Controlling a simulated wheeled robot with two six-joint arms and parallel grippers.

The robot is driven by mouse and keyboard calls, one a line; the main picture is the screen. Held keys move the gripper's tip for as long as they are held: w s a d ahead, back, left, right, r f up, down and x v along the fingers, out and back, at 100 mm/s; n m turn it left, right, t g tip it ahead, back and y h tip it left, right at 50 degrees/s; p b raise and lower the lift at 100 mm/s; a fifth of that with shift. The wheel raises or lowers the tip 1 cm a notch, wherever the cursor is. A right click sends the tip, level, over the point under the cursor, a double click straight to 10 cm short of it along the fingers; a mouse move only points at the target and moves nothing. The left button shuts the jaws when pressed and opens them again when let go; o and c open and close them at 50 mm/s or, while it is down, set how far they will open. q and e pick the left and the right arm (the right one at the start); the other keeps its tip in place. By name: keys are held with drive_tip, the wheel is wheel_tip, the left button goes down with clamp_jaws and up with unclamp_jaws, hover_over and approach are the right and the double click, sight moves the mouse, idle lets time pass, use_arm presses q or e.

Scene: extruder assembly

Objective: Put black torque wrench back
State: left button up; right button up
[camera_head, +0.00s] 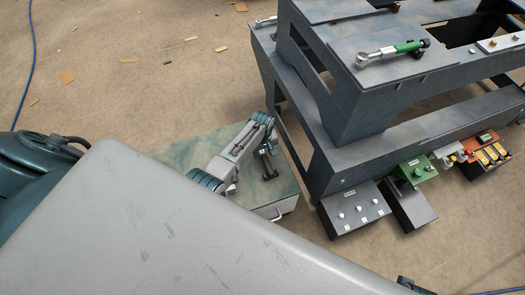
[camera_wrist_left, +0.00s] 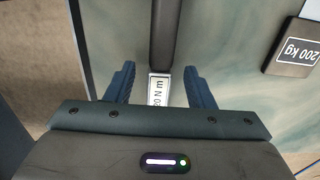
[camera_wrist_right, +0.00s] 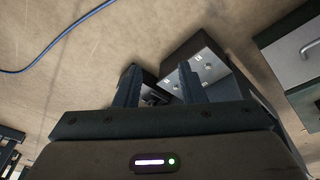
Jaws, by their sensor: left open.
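The black torque wrench (camera_wrist_left: 163,38) shows in the left wrist view as a straight black bar with a white label (camera_wrist_left: 158,88) ending in "0 N m". It is over a mottled green top (camera_wrist_left: 230,60). My left gripper (camera_wrist_left: 159,70) is open, with one finger on each side of the wrench near the label. I cannot tell whether the fingers touch it. In the right wrist view my right gripper (camera_wrist_right: 158,72) is open and empty, pointing towards boxes on the floor.
A dark block marked 200 kg (camera_wrist_left: 292,48) is right of the wrench. A grey bench (camera_head: 350,120) carries a green-handled wrench (camera_head: 392,52); another wrench (camera_head: 265,20) lies at its left edge. A control box (camera_head: 355,210), green box (camera_head: 415,170) and orange tray (camera_head: 487,155) stand before it.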

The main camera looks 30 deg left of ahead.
wheel_tip(320, 180, up, 5)
use_arm(q)
wheel_tip(320, 180, up, 11)
drive_tip(key=p, duration=0.2)
drive_tip(key=shift+p, duration=0.4)
use_arm(e)
wheel_tip(320, 180, down, 9)
drive_tip(key=shift+s+d, duration=0.2)
drive_tip(key=shift+s, duration=0.2)
